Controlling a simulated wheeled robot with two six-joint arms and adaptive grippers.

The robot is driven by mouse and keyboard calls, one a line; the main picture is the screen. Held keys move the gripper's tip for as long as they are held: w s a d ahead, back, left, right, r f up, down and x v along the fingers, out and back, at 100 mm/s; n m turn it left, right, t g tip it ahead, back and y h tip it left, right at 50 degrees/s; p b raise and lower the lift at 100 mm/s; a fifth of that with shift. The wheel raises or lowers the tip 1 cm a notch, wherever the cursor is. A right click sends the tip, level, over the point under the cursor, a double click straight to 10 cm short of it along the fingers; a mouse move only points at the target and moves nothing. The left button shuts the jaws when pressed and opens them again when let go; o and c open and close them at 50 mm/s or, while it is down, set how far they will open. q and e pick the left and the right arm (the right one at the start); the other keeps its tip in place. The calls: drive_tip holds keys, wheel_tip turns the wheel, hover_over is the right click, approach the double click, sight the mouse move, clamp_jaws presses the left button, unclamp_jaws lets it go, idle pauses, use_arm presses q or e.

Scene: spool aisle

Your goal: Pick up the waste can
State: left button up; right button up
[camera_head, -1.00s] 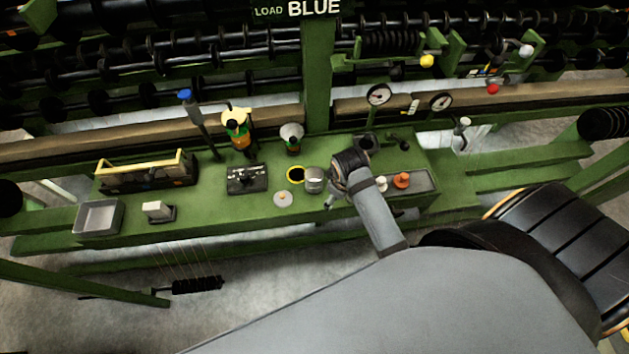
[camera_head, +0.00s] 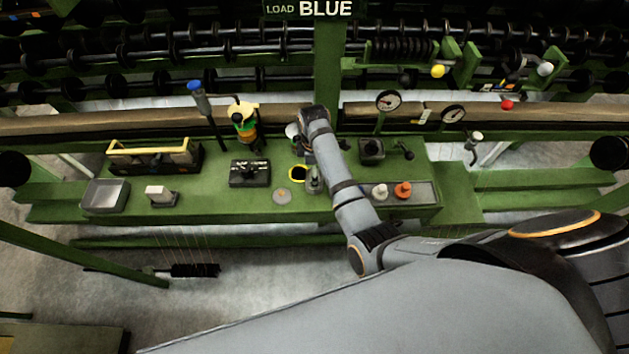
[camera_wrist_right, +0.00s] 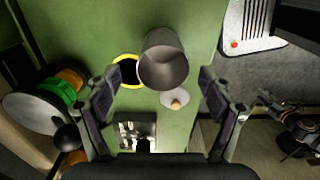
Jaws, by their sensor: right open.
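The waste can, an open grey metal cylinder (camera_wrist_right: 163,60), stands on the green bench (camera_head: 235,200). In the head view the can (camera_head: 314,182) is partly hidden by my right gripper and arm. In the right wrist view my right gripper (camera_wrist_right: 160,76) is open, with one finger pad on each side of the can and no visible contact. How far the fingertips are above the can is hard to tell. In the head view the right gripper (camera_head: 311,166) points down at the can. My left gripper is in neither view.
A yellow-rimmed hole (camera_head: 297,174) and a round pale lid (camera_head: 282,196) lie close beside the can. A black box (camera_head: 249,173) is farther left. White and orange knobbed pieces (camera_head: 402,189) sit in a tray at right. Bare green bench lies in front.

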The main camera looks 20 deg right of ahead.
drive_tip(key=shift+d+f, duration=0.15)
drive_tip(key=shift+f, duration=0.3)
drive_tip(key=shift+d+f, duration=0.1)
drive_tip(key=shift+f, duration=0.2)
wheel_tip(320, 180, down, 5)
drive_tip(key=shift+s+r+p, duration=0.1)
drive_tip(key=shift+s+p, duration=0.05)
drive_tip(key=shift+p, duration=0.25)
drive_tip(key=shift+a, duration=0.2)
drive_tip(key=c, duration=1.4)
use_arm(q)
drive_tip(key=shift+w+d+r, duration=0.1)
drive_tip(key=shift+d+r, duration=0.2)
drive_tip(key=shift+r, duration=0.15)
use_arm(e)
drive_tip(key=shift+c, duration=0.2)
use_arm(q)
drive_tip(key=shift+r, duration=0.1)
use_arm(e)
drive_tip(key=shift+r, duration=0.2)
